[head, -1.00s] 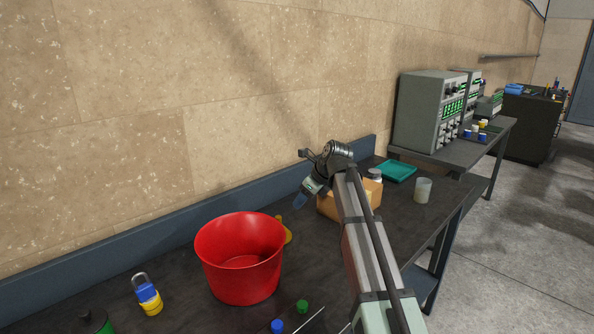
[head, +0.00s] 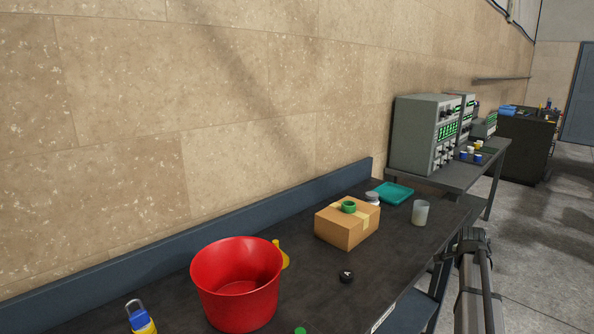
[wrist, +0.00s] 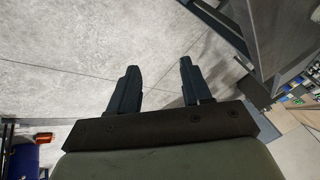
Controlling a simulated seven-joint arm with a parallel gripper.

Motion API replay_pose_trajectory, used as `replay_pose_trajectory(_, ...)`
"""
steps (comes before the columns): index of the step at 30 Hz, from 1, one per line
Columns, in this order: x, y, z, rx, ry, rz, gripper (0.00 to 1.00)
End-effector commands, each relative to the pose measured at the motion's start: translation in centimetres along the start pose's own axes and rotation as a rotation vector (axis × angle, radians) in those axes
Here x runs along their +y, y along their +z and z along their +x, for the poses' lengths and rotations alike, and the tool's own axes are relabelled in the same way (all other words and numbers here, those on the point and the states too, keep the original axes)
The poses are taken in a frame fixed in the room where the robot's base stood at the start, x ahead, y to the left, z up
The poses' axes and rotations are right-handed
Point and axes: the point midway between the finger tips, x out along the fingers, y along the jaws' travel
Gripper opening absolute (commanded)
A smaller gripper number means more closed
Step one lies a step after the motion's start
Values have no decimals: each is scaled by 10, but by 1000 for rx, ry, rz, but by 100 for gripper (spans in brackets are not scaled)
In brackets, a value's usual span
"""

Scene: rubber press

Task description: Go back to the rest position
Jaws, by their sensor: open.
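My gripper (wrist: 160,72) shows in the wrist view with its two dark fingers apart and nothing between them. Bare grey concrete floor (wrist: 90,55) lies beyond the fingertips. In the head view my arm is at the lower right, beside the workbench's right edge. The gripper itself cannot be made out in the head view.
The dark workbench (head: 390,245) holds a red bucket (head: 238,290), a cardboard box (head: 347,228) with a green ring (head: 348,207), a black knob (head: 346,276), a cup (head: 420,213) and a teal tray (head: 392,193). Instruments (head: 425,133) stand on the bench behind.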

Motion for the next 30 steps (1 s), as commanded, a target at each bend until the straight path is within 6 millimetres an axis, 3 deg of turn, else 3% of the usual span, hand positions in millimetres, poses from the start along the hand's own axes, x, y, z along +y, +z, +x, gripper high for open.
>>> replay_pose_trajectory(1,20,-3,12,9,22,-44,48)
replay_pose_trajectory(4,43,2,32,9,55,-129,48)
replay_pose_trajectory(8,69,26,58,-18,93,-225,48)
replay_pose_trajectory(11,88,55,77,-55,121,-295,48)
replay_pose_trajectory(18,140,145,119,-175,185,-464,48)
replay_pose_trajectory(30,243,286,157,-389,279,-733,48)
